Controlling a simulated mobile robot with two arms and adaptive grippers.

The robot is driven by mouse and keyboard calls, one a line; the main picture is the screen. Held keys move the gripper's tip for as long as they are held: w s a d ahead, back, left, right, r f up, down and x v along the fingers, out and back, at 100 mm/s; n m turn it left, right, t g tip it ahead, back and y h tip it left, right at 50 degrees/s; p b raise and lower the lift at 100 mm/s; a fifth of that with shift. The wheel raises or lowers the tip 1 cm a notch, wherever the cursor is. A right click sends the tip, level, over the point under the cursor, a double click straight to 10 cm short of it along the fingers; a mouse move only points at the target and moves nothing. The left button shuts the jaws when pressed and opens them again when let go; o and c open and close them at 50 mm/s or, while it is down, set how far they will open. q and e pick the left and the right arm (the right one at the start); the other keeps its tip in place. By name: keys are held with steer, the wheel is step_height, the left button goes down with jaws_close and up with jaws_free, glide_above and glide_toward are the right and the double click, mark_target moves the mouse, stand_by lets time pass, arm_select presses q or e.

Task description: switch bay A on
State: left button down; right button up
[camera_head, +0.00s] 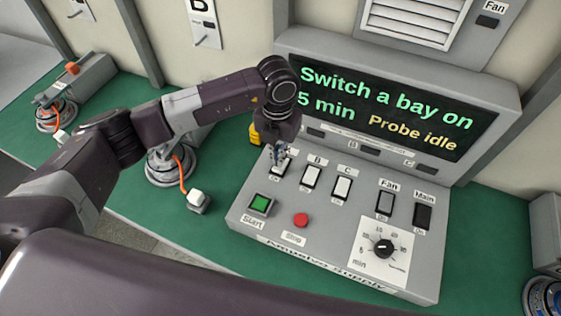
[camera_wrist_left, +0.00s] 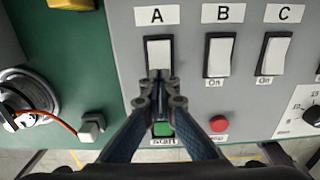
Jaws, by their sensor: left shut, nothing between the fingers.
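The grey control panel (camera_head: 330,229) stands on the green bench. The bay A switch (camera_wrist_left: 159,54) is a white rocker in a black frame under the label A in the left wrist view. In the head view it is mostly hidden by my left gripper (camera_head: 281,152). My left gripper, seen in the left wrist view (camera_wrist_left: 160,100), is shut and empty. Its tips are at the lower end of the A rocker; I cannot tell whether they touch. Switches B (camera_head: 312,176) and C (camera_head: 342,187) are white rockers beside it. My right gripper is not in view.
The panel also has a green Start button (camera_head: 260,203), a red Stop button (camera_head: 301,220), Fan (camera_head: 385,202) and Main (camera_head: 423,215) switches and a dial (camera_head: 383,248). The screen (camera_head: 397,107) reads "Switch a bay on", "5 min", "Probe idle". A hub motor (camera_head: 171,167) stands left.

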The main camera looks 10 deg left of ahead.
arm_select(q)
steer(key=shift+f+b, duration=1)
steer(key=shift+f, duration=0.15)
stand_by(0.4)
steer(key=shift+r, duration=0.15)
steer(key=shift+r+p, duration=1.9)
steer(key=shift+r, duration=1.55)
steer(key=shift+f, duration=0.1)
